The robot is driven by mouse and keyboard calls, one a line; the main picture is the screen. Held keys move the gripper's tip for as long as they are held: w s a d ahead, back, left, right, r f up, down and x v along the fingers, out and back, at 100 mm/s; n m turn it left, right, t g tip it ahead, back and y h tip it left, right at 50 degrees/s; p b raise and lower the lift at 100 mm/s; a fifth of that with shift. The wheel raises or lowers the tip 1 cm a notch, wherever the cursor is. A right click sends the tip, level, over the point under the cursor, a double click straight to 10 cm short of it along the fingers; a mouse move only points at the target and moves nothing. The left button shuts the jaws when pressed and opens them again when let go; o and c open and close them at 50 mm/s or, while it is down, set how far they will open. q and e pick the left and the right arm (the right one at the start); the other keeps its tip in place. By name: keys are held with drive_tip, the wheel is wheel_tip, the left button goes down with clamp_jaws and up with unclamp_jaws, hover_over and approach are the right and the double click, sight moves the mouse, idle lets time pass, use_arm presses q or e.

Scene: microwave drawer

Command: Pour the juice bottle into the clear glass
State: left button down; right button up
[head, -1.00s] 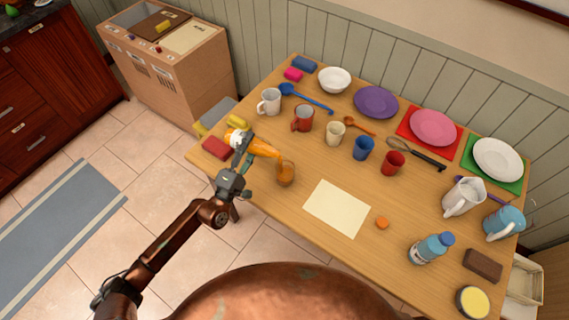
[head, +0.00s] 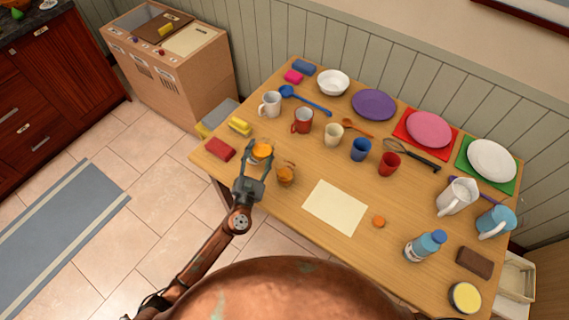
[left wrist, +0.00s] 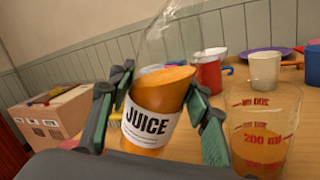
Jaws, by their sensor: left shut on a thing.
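The juice bottle (head: 262,151) is clear with a white "JUICE" label and orange juice in its lower part. My left gripper (head: 258,165) is shut around it near the table's left front edge. In the left wrist view the bottle (left wrist: 150,120) sits between the fingers, close to upright with a slight lean. Whether its base touches the table cannot be told. The clear glass (head: 286,175) stands just right of the bottle, apart from it. In the left wrist view the glass (left wrist: 262,142) has red marks and orange juice near the 200 ml mark. My right gripper is not in view.
Red (head: 220,149) and yellow (head: 240,126) blocks lie left of the bottle. A cream sheet (head: 335,208) lies right of the glass, with a small orange disc (head: 379,222) beyond.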

sight(261, 141)
use_arm(q)
drive_tip(key=r+n+p, duration=0.2)
drive_tip(key=r+n+y+p, duration=0.1)
drive_tip(key=n+p, duration=0.1)
drive_tip(key=shift+s+d+g, duration=0.25)
drive_tip(key=shift+d+g, duration=0.05)
drive_tip(key=shift+d, duration=0.05)
drive_tip(key=shift+n+p, duration=0.3)
drive_tip(key=shift+n, duration=0.2)
drive_tip(key=shift+s+d+f+b, duration=0.1)
drive_tip(key=shift+f+b, duration=0.15)
drive_tip(key=shift+b, duration=0.05)
drive_tip(key=shift+r, duration=0.2)
wheel_tip(261, 141, up, 4)
drive_tip(key=p, duration=0.4)
drive_tip(key=shift+f, duration=0.2)
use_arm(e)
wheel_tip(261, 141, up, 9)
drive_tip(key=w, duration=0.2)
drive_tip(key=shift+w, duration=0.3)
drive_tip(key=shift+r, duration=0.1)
